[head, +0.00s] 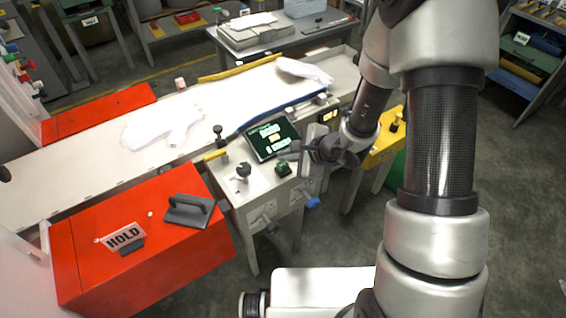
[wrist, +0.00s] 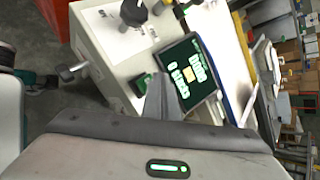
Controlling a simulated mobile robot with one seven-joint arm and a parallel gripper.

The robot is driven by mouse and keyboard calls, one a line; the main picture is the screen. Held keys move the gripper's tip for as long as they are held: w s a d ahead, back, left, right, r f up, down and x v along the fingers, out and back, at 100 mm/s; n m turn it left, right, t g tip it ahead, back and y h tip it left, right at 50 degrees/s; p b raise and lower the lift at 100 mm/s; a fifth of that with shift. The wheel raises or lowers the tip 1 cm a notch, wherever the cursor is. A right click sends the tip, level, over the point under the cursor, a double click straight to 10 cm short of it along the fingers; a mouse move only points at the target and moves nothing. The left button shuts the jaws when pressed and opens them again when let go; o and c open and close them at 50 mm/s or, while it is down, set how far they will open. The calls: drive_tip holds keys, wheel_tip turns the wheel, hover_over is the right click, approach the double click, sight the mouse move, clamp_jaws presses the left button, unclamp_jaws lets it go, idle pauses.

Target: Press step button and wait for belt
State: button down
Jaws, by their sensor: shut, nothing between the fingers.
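My gripper (head: 288,150) is shut and empty, close above the panel near the screen's right side and the button. Its fingers (wrist: 160,97) show beside the screen in the wrist view; contact cannot be told. The belt (head: 60,180) carries a white glove shape (head: 165,125).
A red box (head: 130,265) with a HOLD sign (head: 123,237) and a grey handled tool (head: 189,210) stands left. A yellow-topped stand (head: 383,145) is right. Another white piece (head: 303,71) lies farther along the belt.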

sight(286, 167)
drive_tip(key=shift+r+p, duration=1.35)
drive_tip(key=shift+r, duration=1.25)
drive_tip(key=s+a+r+n+g+y+p, duration=0.1)
drive_tip(key=s+r+n+p, duration=0.35)
drive_tip(key=r, duration=0.75)
drive_tip(key=s+a+r+n+g+p, duration=0.1)
drive_tip(key=s+a+r+n, duration=0.1)
drive_tip(key=s+r+n, duration=0.75)
drive_tip(key=s+d+r+n+h+p, duration=0.2)
drive_tip(key=s+d+r+h, duration=0.1)
drive_tip(key=d+r, duration=0.4)
drive_tip(key=s+d+r+n+t+h+p, duration=0.1)
drive_tip(key=s+d+r+h+p, duration=0.1)
drive_tip(key=s+d+r+h, duration=0.2)
drive_tip(key=s+d+r, duration=0.1)
drive_tip(key=d+r, duration=0.2)
drive_tip(key=d, duration=0.2)
drive_tip(key=shift+d+n+h, duration=0.2)
drive_tip(key=shift+n+h, duration=0.1)
drive_tip(key=shift+n, duration=0.1)
